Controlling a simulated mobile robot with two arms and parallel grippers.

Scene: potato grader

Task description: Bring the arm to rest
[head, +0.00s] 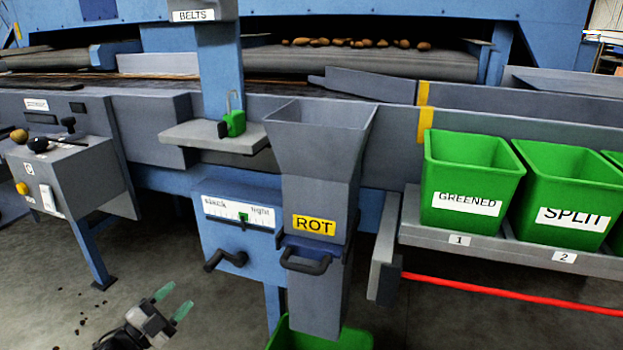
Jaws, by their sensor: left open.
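My left gripper (173,301) shows at the bottom left of the head view, low over the grey floor. Its two green-tipped fingers are apart, with nothing between them. It is clear of the machine, to the left of the grey ROT chute (318,190) and below the blue box with the slack-tight scale (240,212). Only the hand end of the left arm shows, at the bottom edge. My right gripper is not in the view.
A crank handle (226,260) and the chute's dark handle (305,262) stick out towards me. Green bins marked GREENED (467,171) and SPLIT (562,185) stand on a shelf at right. A control box (70,175) stands at left. A red line (510,292) runs below the shelf.

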